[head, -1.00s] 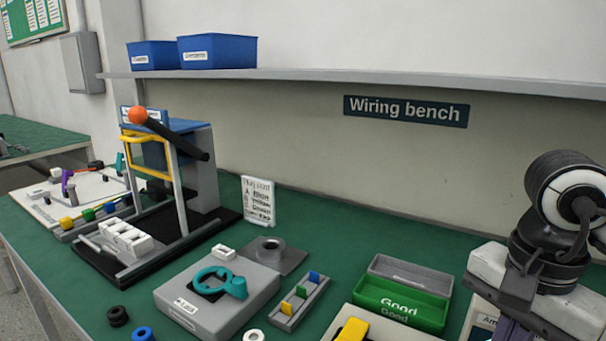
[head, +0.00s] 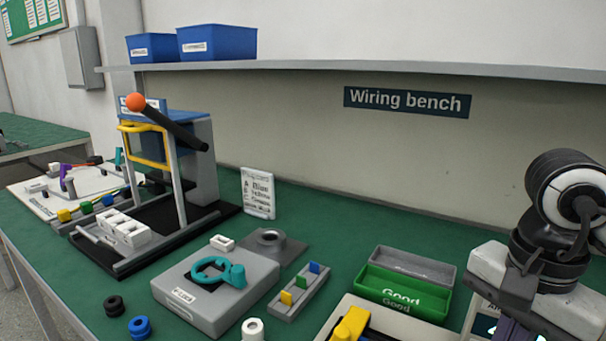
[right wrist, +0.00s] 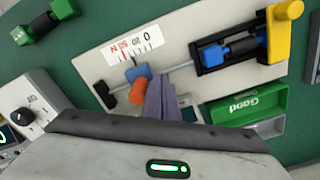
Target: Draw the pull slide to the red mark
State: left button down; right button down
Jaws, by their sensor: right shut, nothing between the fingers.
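In the right wrist view the pull fixture lies on a pale board (right wrist: 185,50). A thin grey rod carries a blue slider piece (right wrist: 139,72) with an orange cylindrical grip (right wrist: 141,90) and a black end block (right wrist: 104,95). Beside the rod is a white scale card (right wrist: 133,46) with numbers and red marking near its left end. My right gripper (right wrist: 163,92) has its purple-grey fingers shut and empty, just right of the orange grip; I cannot tell whether they touch. In the head view only a little of this gripper (head: 508,330) shows. My left gripper is out of view.
A yellow-handled black and blue device (right wrist: 242,45) sits on the same board. A green "Good" bin (head: 402,298) stands beyond it, with a grey bin (head: 415,262) behind. A grey box with a teal ring (head: 225,295) and a block tray (head: 300,293) stand left.

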jog(key=shift+f, duration=0.4)
jog(key=shift+s+d+b, duration=0.4)
jog(key=shift+d+b, duration=0.15)
jog(key=shift+d, duration=0.2)
jog(key=shift+w+a, duration=0.1)
jog(key=shift+a, duration=0.05)
jog(key=shift+w+a, duration=0.3)
jog(key=shift+a, duration=0.25)
notch_tip(320, 180, up, 8)
jog(key=p, duration=0.6)
dwell(0.3)
